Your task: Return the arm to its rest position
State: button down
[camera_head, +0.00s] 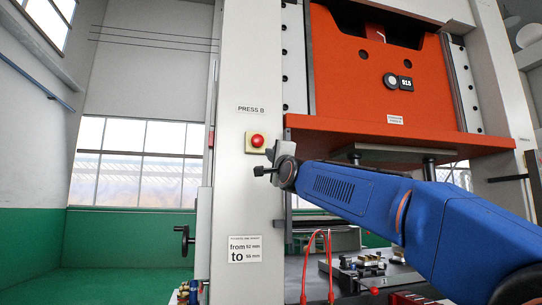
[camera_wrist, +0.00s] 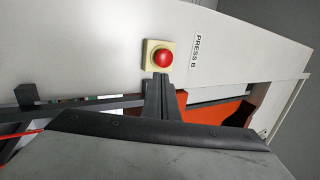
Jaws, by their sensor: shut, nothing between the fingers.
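My blue arm reaches in from the lower right of the head view and is extended toward the press. My gripper (camera_head: 264,170) is at its end, in front of the light grey press column, just below and right of the red button (camera_head: 257,140) on its pale yellow plate. In the wrist view the dark fingers of my gripper (camera_wrist: 159,78) are together and empty. Their tips overlap the lower edge of the button's plate, just below the red button (camera_wrist: 162,59). I cannot tell whether they touch the plate or column.
The orange press ram (camera_head: 375,85) hangs above and right of my gripper. A black handwheel (camera_head: 184,240) is on the column's left. Red cables (camera_head: 318,262) and small metal fittings (camera_head: 362,264) are below my arm. Open green floor lies at left.

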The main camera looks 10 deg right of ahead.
jog(key=shift+s+f, duration=0.15)
jog(key=shift+s, duration=0.1)
dwell(0.4)
jog(key=s+d+f+n+g, duration=0.1)
jog(key=s+f+n+g, duration=0.35)
jog(key=f, duration=0.75)
jog(key=s+d+f+n+g, duration=0.1)
jog(key=s+f+n+g, duration=0.1)
jog(key=s+f, duration=0.8)
jog(key=s+d+f+n+g, duration=0.2)
jog(key=s+f+n+g, duration=0.15)
jog(key=f, duration=1.15)
jog(key=s+d+f+n+g+h, duration=0.1)
jog(key=s+d+f+n+g, duration=0.1)
jog(key=s+f, duration=1.1)
jog(key=s+d+f+n+g+h, duration=0.1)
jog(key=s+f+n+g, duration=0.4)
jog(key=s+f, duration=0.8)
notch_tip(320, 180, down, 6)
jog(key=shift+s+d+r+g, duration=0.1)
jog(key=shift+s+d+g, duration=0.3)
jog(key=shift+g, duration=0.2)
